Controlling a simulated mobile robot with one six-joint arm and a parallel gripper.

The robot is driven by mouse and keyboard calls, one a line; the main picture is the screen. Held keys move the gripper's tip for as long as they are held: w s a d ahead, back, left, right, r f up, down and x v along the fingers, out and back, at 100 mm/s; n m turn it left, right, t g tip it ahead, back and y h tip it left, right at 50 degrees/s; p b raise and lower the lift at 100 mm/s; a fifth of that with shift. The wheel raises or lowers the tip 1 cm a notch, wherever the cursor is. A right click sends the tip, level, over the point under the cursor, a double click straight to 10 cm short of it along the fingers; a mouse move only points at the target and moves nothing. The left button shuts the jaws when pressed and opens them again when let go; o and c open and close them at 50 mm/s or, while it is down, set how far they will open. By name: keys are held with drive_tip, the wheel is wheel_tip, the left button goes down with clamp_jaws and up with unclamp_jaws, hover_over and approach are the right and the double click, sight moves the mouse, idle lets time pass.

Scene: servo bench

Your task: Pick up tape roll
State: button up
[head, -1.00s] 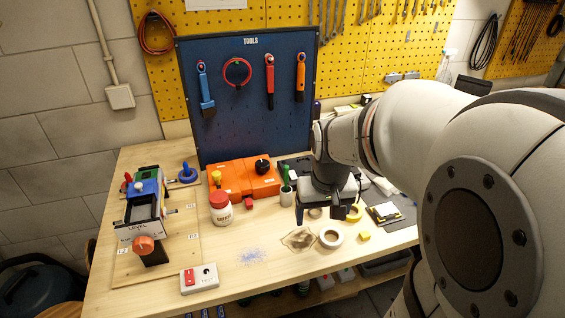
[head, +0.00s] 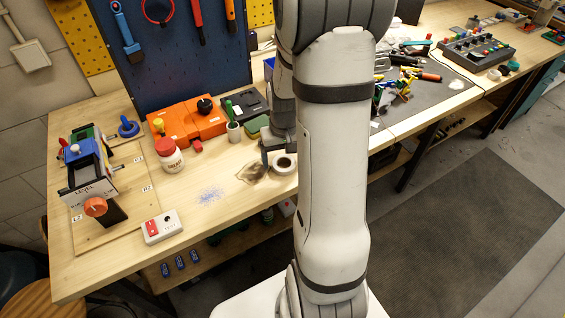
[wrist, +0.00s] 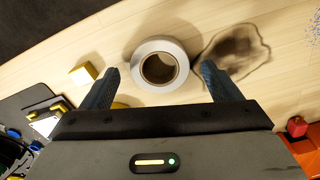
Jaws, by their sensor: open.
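The tape roll (wrist: 140,78) is a white ring with a brown core. It lies flat on the wooden bench, near its front edge. In the head view the tape roll (head: 284,168) is partly hidden by my arm. My gripper (wrist: 160,78) is open in the wrist view, with one finger on each side of the roll's lower part in the picture. I cannot tell how high the fingertips are above the bench. In the head view my gripper (head: 276,150) hangs beside the roll, mostly hidden behind my arm.
A dark stain (wrist: 236,52) marks the bench beside the roll. A yellow block (wrist: 83,74) lies on the other side. A red-lidded white jar (head: 170,157), orange cases (head: 187,124) and a switch box (head: 161,227) stand left. Tools (head: 408,75) lie on a grey mat at right.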

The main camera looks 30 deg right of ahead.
drive_tip(key=shift+f, duration=0.55)
drive_tip(key=shift+c, duration=0.4)
drive_tip(key=c, duration=1)
